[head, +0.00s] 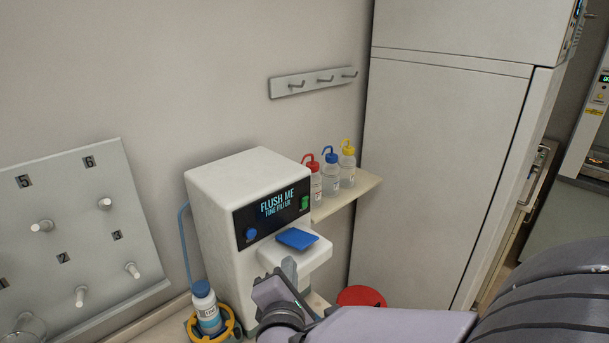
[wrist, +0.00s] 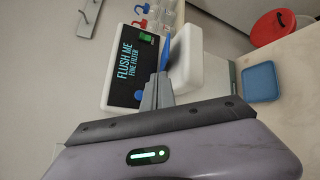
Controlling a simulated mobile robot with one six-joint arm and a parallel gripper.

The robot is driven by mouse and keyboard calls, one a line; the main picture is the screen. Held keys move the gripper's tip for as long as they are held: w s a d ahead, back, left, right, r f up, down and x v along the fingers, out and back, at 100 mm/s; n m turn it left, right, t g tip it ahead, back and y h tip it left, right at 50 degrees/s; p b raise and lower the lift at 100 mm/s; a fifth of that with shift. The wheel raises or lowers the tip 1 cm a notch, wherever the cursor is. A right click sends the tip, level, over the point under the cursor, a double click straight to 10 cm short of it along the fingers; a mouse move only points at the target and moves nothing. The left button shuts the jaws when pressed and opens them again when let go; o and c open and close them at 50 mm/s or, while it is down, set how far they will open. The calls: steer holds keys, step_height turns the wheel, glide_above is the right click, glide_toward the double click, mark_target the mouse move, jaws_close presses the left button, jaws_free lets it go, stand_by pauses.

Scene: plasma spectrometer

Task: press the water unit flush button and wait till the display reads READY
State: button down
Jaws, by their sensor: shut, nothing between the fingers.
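The water unit (head: 245,185) is a white box with a black front panel. Its display (head: 284,203) reads "FLUSH ME" with "FINE FILTER" beneath; it also shows sideways in the wrist view (wrist: 128,60). A round blue button (head: 251,234) is at the panel's left and a green switch (head: 304,202) at its right. A blue pad (head: 297,238) lies on the white ledge below the panel. My gripper (head: 289,266) is shut and empty, just in front of the ledge in the head view. In the wrist view its fingertips (wrist: 158,80) overlap the panel edge; contact cannot be told.
Wash bottles with red, blue and yellow caps (head: 331,175) stand on a shelf right of the unit. A white bottle in a yellow ring (head: 206,308) stands at its lower left. A red lid (head: 361,296) and a blue square container (wrist: 260,82) are nearby.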

mark_target(252, 234)
steer(key=w+a+p, duration=0.1)
steer(key=w+a, duration=0.5)
steer(key=shift+a, duration=0.3)
steer(key=shift+a+p, duration=0.1)
steer(key=shift+p, duration=0.25)
stand_by(1.7)
steer(key=shift+w+a, duration=0.2)
steer(key=shift+w, duration=0.05)
steer(key=shift+w+a+p, duration=0.3)
steer(key=shift+p, duration=0.25)
stand_by(0.5)
steer(key=shift+s+d, duration=0.6)
